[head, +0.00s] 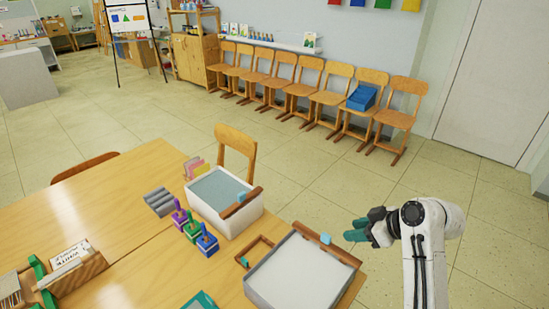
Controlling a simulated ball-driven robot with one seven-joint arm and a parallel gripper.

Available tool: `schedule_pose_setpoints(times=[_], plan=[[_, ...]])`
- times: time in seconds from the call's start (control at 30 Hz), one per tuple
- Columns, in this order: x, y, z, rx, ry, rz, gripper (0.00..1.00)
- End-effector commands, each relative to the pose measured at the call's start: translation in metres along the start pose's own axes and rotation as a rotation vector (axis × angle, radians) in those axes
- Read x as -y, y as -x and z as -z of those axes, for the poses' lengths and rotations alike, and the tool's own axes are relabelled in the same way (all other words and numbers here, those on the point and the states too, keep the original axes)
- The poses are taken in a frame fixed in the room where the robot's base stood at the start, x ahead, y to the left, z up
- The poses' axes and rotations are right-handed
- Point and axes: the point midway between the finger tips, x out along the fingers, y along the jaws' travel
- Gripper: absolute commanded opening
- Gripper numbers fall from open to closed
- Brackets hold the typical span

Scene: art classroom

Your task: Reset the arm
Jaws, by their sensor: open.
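My gripper (358,231) has teal fingertips and a dark body at the end of my white arm (432,235). It is at the right of the head view, just past the table's right edge, pointing left. The fingers are open, and I see nothing held between them. It appears above or beside the far right corner of a shallow white tray (300,270). The arm is bent, with its upper link rising from the bottom of the picture.
A wooden table (120,205) fills the lower left. It bears a white bin (238,222), small stackers in purple, green and blue (206,240), and a wooden box with cards (75,270). Several wooden chairs (397,118) line the wall.

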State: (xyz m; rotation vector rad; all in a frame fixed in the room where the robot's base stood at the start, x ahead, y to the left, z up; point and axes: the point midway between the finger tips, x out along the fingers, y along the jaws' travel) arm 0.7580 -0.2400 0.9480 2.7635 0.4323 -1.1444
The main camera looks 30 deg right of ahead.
Motion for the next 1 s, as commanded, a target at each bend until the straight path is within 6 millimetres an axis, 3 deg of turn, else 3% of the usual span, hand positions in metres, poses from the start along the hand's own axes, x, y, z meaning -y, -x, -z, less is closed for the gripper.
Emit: schedule_pose_setpoints(times=[0.17,0.23,0.33,0.43,0.6,0.8,1.0], plan=[[0.0,0.0,0.0,0.0,0.0,0.0,0.4],[0.009,-0.004,-0.002,0.013,-0.009,0.005,0.4],[0.039,-0.016,-0.01,0.063,-0.044,0.01,0.4],[0.084,-0.027,-0.026,0.142,-0.1,0.001,0.4],[0.144,-0.025,-0.05,0.246,-0.175,-0.054,0.4],[0.183,-0.011,-0.07,0.308,-0.223,-0.12,0.4],[0.208,0.007,-0.089,0.349,-0.256,-0.183,0.4]])
